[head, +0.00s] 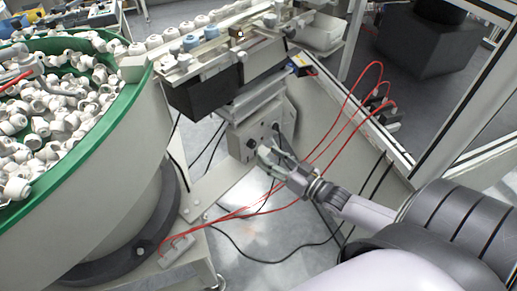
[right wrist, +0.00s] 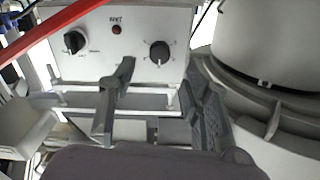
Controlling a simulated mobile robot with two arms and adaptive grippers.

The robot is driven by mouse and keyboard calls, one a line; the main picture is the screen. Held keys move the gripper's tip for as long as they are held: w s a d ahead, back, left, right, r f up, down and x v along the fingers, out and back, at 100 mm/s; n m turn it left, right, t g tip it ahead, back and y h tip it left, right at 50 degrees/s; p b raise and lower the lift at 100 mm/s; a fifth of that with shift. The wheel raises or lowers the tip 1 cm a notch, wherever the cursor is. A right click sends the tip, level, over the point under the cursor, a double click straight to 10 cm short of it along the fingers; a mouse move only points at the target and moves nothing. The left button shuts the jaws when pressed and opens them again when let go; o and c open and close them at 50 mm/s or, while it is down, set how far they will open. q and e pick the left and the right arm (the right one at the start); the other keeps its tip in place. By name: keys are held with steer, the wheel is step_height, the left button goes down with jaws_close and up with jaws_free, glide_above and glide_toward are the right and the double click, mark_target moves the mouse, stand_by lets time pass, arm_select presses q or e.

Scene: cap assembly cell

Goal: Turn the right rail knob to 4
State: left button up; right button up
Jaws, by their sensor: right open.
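A light grey control box (head: 258,135) hangs under the rail and carries two dark round knobs. One knob (head: 251,143) shows at its left in the head view, the other (head: 277,126) at its right. In the right wrist view one knob (right wrist: 160,52) lies between the fingertip directions, and the other (right wrist: 75,41) is to the left, with a small red lamp (right wrist: 116,30) between them. The dial marks are too small to read. My right gripper (head: 271,154) is open and empty in front of the box; its spread fingers (right wrist: 160,70) show in the wrist view. My left gripper is out of view.
A green-rimmed bowl (head: 128,130) full of white caps stands at the left. The rail (head: 205,58) with caps runs above the box. Red cables (head: 340,133) loop beside my right arm; one (right wrist: 65,18) crosses the wrist view's upper left. A frame post (head: 440,100) stands at the right.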

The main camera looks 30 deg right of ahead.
mark_target(254, 146)
steer(key=shift+x, duration=2.7)
steer(key=shift+c, duration=0.4)
jaws_close()
